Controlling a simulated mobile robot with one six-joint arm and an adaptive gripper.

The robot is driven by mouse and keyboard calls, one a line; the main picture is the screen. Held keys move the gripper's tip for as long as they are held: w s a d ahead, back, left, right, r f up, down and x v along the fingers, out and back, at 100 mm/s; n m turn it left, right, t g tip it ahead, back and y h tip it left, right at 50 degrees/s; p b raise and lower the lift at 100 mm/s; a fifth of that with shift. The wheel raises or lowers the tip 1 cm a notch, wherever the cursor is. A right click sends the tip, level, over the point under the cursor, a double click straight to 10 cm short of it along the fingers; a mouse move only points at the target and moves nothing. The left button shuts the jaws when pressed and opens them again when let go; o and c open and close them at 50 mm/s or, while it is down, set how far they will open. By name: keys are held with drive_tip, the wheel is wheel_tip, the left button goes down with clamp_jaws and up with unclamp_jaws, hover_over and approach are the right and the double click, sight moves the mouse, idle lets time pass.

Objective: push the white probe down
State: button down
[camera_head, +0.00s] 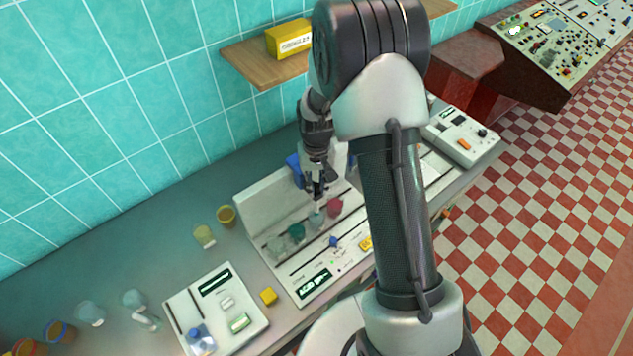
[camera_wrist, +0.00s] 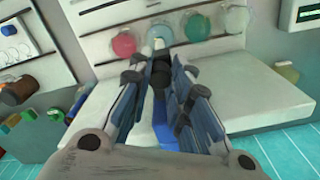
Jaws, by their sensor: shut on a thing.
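My gripper (camera_head: 318,192) is pointed down over the machine (camera_head: 260,208) on the bench, with its fingers closed together. The fingers are shut on the white probe (camera_wrist: 159,44), a small pale tip just past the fingertips (camera_wrist: 156,54) in the wrist view. The fingers hide most of the probe. Its lower end is over or at a pale blue beaker (camera_head: 316,218); I cannot tell whether it is inside. That beaker also shows in the wrist view (camera_wrist: 160,30). A red beaker (camera_head: 335,206) and a teal beaker (camera_head: 296,232) stand on either side of it.
A paler beaker (camera_head: 275,246) ends the row. A blue knob (camera_head: 334,242) and dark display (camera_head: 313,285) are on the machine's front. A wooden shelf (camera_head: 265,68) is above.

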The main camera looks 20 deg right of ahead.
sight(316, 195)
wheel_tip(316, 195, down, 6)
drive_tip(key=b, duration=0.4)
drive_tip(key=shift+f, duration=0.25)
drive_tip(key=shift+s+r, duration=0.1)
drive_tip(key=c, duration=1.4)
unclamp_jaws()
drive_tip(key=shift+c, duration=0.2)
drive_tip(key=shift+r, duration=0.1)
drive_tip(key=shift+r, duration=0.3)
wheel_tip(316, 195, up, 10)
drive_tip(key=shift+r, duration=0.6)
